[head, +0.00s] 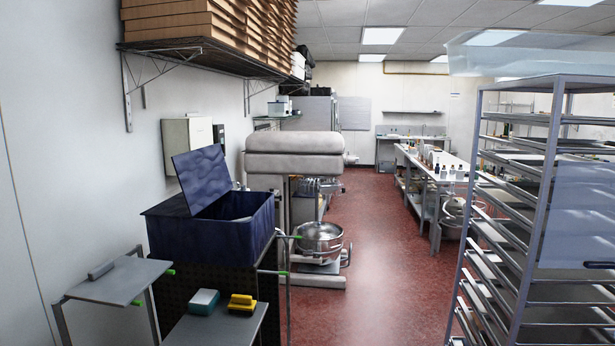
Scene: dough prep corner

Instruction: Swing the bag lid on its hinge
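A dark blue open-topped box (236,243), which looks like the bag of the task, stands at the left on a dark perforated stand. Its flat blue lid (203,179) is tilted up at a steep slant over the opening. The lid's hinge line is too small to make out clearly. Something pale shows inside the box, but its shape is unclear. My gripper is not in this view.
In front of the box are two small grey shelves (117,284); one holds a teal-and-white block (204,302) and a yellow block (241,303). A mixer (296,153) stands behind. A tall tray rack (545,200) fills the right. Red floor (385,285) is clear between.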

